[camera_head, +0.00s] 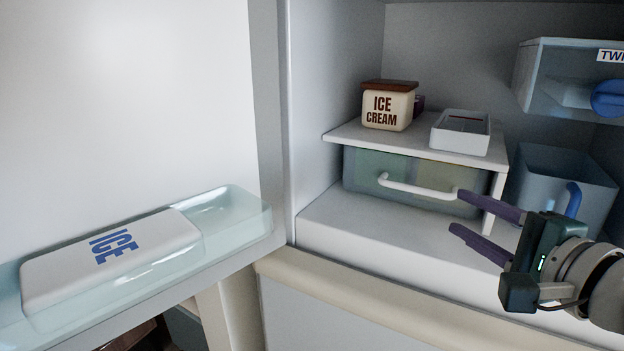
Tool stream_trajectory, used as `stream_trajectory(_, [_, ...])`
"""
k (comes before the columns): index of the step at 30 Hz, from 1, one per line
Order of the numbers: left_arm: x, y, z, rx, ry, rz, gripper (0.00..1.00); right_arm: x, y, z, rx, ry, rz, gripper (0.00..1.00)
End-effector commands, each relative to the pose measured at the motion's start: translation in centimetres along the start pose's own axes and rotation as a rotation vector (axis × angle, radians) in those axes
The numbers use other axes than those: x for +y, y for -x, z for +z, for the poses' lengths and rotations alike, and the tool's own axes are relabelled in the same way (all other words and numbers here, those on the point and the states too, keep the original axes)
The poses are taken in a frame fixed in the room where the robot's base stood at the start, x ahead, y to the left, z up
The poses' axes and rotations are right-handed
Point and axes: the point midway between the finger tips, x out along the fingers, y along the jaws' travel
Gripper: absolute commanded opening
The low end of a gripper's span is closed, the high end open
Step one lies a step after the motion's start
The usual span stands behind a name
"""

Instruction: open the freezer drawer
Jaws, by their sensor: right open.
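The freezer drawer (370,167) is a translucent greenish drawer under a white shelf, and it looks shut. Its white bar handle (415,188) runs across the front. My right gripper (455,211) comes in from the right with its purple fingers apart. The upper finger's tip is at the right end of the handle in the picture; I cannot tell whether they touch. The lower finger is below and in front of the handle. Nothing is seen between the fingers. My left gripper is not in view.
On the white shelf (345,135) stand an ice cream box (388,105) and a white tray (461,132). Blue-grey bins (540,180) are at right, one higher up. The open door at left has a clear bin (235,212) with an ICE box (110,258). The floor before the drawer is clear.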

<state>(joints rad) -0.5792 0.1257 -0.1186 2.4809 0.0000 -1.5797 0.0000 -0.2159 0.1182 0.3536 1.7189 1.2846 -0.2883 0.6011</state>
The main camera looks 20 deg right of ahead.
Motion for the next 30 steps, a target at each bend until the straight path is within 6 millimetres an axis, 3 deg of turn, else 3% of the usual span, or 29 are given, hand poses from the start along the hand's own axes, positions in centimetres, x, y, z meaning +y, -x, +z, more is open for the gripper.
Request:
stream_trajectory(16, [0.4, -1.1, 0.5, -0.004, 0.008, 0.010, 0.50, 0.1, -8.3, 0.0, -0.001, 0.002, -0.001, 0.45])
stream_trajectory(21, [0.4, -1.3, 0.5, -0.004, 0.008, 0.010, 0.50, 0.1, -9.5, 0.0, -0.001, 0.002, 0.000, 0.45])
stream_trajectory(30, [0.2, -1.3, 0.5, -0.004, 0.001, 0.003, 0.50, 0.0, -9.7, 0.1, -0.001, 0.004, 0.000, 0.45])
